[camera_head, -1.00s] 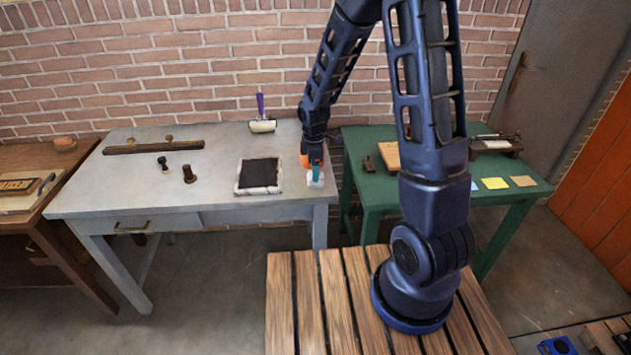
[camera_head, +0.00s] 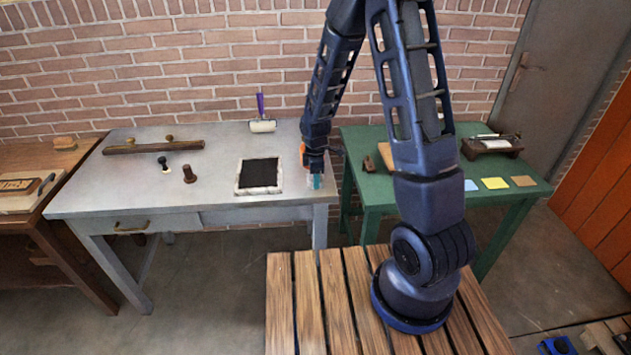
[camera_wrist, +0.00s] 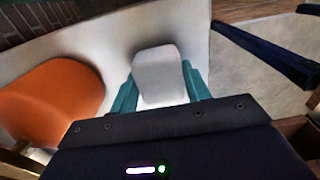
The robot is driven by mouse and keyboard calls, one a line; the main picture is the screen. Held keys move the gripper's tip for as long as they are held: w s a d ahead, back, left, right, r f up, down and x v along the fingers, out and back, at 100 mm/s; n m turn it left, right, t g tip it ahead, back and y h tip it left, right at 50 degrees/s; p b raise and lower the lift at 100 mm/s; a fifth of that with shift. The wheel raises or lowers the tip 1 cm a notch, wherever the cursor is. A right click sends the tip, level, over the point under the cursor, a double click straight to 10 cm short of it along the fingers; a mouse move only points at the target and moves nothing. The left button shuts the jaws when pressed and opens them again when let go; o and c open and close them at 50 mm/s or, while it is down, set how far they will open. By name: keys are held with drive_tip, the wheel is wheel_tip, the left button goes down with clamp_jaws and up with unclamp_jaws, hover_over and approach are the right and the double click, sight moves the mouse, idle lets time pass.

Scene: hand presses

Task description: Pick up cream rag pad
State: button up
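The cream rag pad (camera_wrist: 160,72) is a small, pale, rounded block in the middle of the wrist view. It is at the right end of the grey table (camera_head: 110,180). My gripper (camera_wrist: 158,72) has teal fingers, one along each side of the pad. Whether the fingers press on it or only stand beside it I cannot tell. In the head view my gripper (camera_head: 316,182) is low over the table's right front corner and hides most of the pad.
An orange rounded object (camera_wrist: 50,98) stands close to the left of my gripper in the wrist view. A black slab with a pale rim (camera_head: 259,175) lies to the left on the table. A purple-handled roller (camera_head: 262,125) is behind. A green table (camera_head: 440,187) stands to the right.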

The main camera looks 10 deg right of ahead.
drive_tip(key=shift+c, duration=0.8)
drive_tip(key=shift+r, duration=0.1)
